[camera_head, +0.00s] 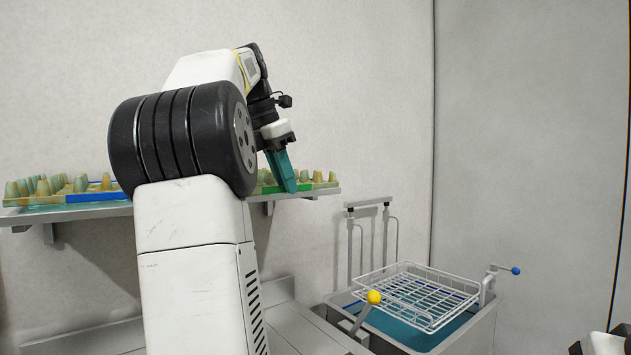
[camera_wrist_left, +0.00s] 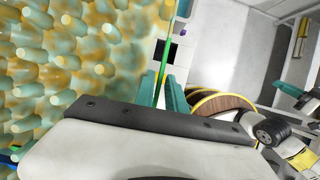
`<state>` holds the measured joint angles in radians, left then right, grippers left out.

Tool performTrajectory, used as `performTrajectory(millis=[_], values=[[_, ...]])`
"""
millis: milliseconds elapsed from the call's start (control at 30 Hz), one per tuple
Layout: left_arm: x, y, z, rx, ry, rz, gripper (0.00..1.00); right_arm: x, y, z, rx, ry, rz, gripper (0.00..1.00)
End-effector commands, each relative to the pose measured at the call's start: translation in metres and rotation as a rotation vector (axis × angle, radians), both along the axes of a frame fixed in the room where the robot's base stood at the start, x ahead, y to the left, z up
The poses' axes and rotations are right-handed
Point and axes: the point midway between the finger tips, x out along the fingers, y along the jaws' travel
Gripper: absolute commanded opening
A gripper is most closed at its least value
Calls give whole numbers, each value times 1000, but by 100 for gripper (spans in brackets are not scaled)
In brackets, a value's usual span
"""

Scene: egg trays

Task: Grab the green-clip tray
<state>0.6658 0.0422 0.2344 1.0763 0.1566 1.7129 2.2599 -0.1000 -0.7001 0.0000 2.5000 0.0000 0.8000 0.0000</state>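The green-clip tray (camera_head: 268,188) sits on the wall shelf at the right, with egg-shaped cones on it. My left arm hides its left part. My left gripper (camera_head: 283,172) points down at the tray's front green edge, its teal fingers overlapping that edge. In the left wrist view, the tray's green edge strip (camera_wrist_left: 166,52) runs down between the left gripper's fingers (camera_wrist_left: 162,90). The gap is narrow, and I cannot tell whether the fingers press on the strip. My right gripper (camera_wrist_left: 290,92) shows small at the right of that view; its opening is unclear.
A blue-edged tray (camera_head: 98,197) with cones sits on the shelf (camera_head: 70,214) at the left. A wire basket (camera_head: 418,292) rests over a sink-like basin (camera_head: 462,338) at the lower right, beside yellow-tipped (camera_head: 374,297) and blue-tipped levers (camera_head: 515,271). The wall above is clear.

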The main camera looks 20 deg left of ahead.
Motion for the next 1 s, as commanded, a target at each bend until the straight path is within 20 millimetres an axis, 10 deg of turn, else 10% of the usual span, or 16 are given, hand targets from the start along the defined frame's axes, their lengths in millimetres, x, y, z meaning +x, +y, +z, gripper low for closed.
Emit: performTrajectory(millis=[367, 1000], values=[[0, 1, 2, 0, -1, 0, 30, 0, 0, 0, 0, 0, 0, 0], [-24, 12, 66, 0, -2, 0, 30, 0, 0, 0, 0, 0, 0, 0]])
